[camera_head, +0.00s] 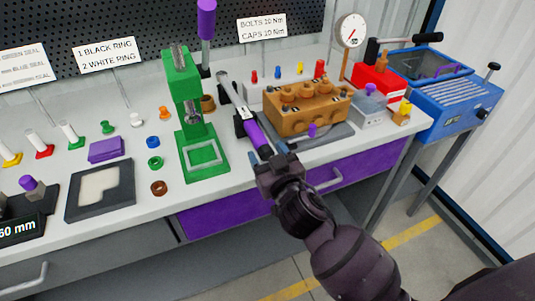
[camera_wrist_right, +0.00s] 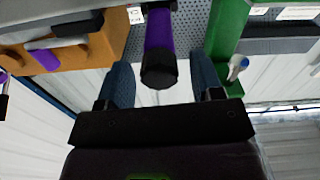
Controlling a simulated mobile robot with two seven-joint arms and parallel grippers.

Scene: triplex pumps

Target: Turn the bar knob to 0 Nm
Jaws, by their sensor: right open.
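A torque wrench with a purple handle (camera_head: 253,131) lies on the bench, its silver head end pointing away from me. In the right wrist view, the purple handle (camera_wrist_right: 158,35) ends in a dark round knob (camera_wrist_right: 158,70). My right gripper (camera_head: 268,157) is open at the near end of the handle. In the wrist view, its two blue fingers (camera_wrist_right: 162,82) stand on either side of the knob, with a visible gap on each side. I cannot read any Nm scale or marking on the wrench. My left gripper is not in view.
A green press (camera_head: 188,130) stands left of the wrench, and an orange-brown pump block (camera_head: 305,118) on a dark base stands right. A pressure gauge (camera_head: 351,31) and a blue machine (camera_head: 455,105) are farther right. The purple drawer (camera_head: 225,215) lies below the bench edge.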

